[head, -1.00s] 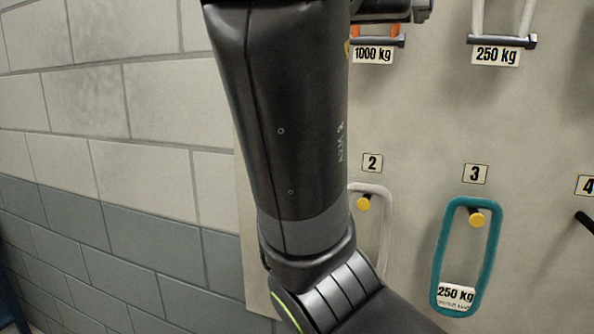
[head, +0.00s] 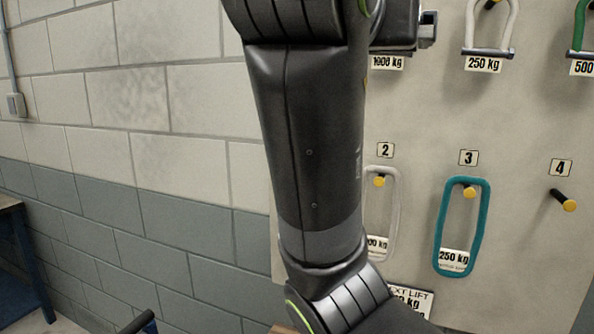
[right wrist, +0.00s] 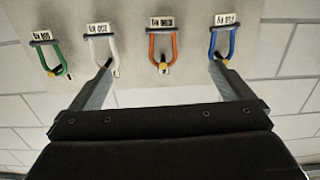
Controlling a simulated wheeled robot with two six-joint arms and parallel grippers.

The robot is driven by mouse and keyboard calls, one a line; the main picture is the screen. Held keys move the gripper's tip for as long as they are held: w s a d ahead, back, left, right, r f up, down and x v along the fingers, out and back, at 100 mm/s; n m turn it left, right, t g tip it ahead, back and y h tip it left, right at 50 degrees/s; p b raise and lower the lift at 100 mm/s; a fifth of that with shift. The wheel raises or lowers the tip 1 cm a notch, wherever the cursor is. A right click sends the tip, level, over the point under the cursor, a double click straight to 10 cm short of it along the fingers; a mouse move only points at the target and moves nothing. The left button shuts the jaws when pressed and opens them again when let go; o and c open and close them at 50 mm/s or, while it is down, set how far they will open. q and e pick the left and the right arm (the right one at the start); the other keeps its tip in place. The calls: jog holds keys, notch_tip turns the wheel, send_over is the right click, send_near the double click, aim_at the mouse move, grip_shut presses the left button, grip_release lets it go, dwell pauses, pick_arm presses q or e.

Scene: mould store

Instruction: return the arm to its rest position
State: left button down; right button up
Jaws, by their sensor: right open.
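My right arm (head: 312,150) fills the middle of the head view and stands upright in front of the wall and board; part of its wrist end shows at the top, against the board. My right gripper (right wrist: 162,68) shows in the right wrist view with its two fingers wide apart and nothing between them. Its fingertips point toward the row of hanging shackles, which look upside down there. I cannot tell how far the tips are from the board. My left gripper is in neither view.
The board (head: 520,110) carries a white sling (head: 394,210) under 2, a teal sling (head: 443,225) under 3 and a bare peg (head: 562,200) under 4. An orange shackle (right wrist: 175,45) and a blue shackle (right wrist: 233,42) hang above. A table (head: 10,204) stands at far left.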

jog(key=w+d+f+g, duration=0.1)
jog(key=w+d+f, duration=0.25)
jog(key=f, duration=0.35)
jog(key=w+d+f+n+g+y, duration=0.1)
jog(key=w+d+f, duration=0.1)
jog(key=w+f, duration=0.35)
jog(key=w+d+f+g, duration=0.1)
jog(key=w+d+f, duration=0.2)
jog(key=f, duration=0.6)
jog(key=s+d+f+n+g+y, duration=0.15)
jog(key=d+f, duration=0.25)
jog(key=f, duration=0.8)
jog(key=s+d+f+g, duration=0.2)
jog(key=d+f, duration=0.2)
jog(key=f, duration=0.8)
jog(key=s+d+f+g+y, duration=0.1)
jog(key=s+d+f+g, duration=0.3)
jog(key=s+f, duration=1)
jog(key=s+d+f+n+g+y, duration=0.1)
jog(key=s+f, duration=0.5)
jog(key=s, duration=0.3)
jog(key=s+d+f+g+y, duration=0.1)
jog(key=s+d+f, duration=0.1)
jog(key=s+f, duration=0.55)
notch_tip(320, 180, down, 22)
jog(key=s+d+g, duration=0.1)
jog(key=s, duration=0.1)
jog(key=s+a+f+g, duration=0.1)
jog(key=s+f, duration=1.4)
jog(key=f, duration=0.1)
